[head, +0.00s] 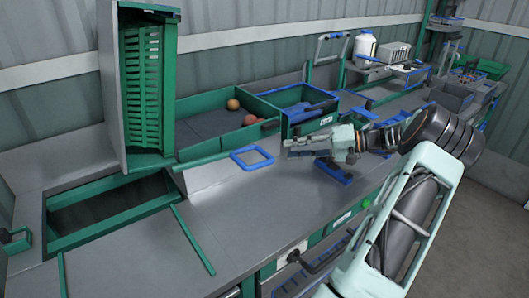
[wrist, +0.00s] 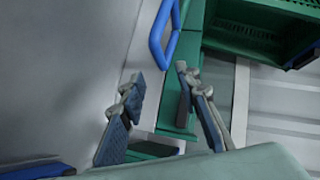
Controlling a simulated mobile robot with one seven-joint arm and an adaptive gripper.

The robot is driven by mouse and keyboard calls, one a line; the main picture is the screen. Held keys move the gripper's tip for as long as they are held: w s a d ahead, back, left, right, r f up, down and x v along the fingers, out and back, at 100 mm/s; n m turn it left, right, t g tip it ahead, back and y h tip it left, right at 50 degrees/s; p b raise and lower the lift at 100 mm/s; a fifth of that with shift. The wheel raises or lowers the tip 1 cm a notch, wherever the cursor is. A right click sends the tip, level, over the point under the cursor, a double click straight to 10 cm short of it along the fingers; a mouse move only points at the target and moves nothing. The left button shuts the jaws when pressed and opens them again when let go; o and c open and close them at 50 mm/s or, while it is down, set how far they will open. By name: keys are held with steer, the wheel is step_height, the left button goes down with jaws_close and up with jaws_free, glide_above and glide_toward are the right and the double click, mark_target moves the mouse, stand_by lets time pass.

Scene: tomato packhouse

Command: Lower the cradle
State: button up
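The cradle (head: 110,80) is tipped up on edge at the left of the bench, a grey panel with green sides. A green slatted crate (head: 141,72) stands on its side in it. A blue loop handle (head: 251,158) is at the end of a green bar reaching right from the cradle's foot. My gripper (head: 289,148) is just right of the loop, apart from it. In the wrist view its fingers (wrist: 159,79) are spread with nothing between them, and the blue loop (wrist: 165,32) is beyond the fingertips.
A green-framed opening (head: 110,207) lies in the bench before the cradle. Behind the loop is a green bin (head: 210,122) with a few round fruits, and a blue-edged bin (head: 300,98) beside it. The front grey bench top (head: 235,225) is mostly clear.

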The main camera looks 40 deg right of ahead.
mark_target(264, 151)
steer(key=x, duration=1)
steer(key=shift+s, duration=0.1)
jaws_close()
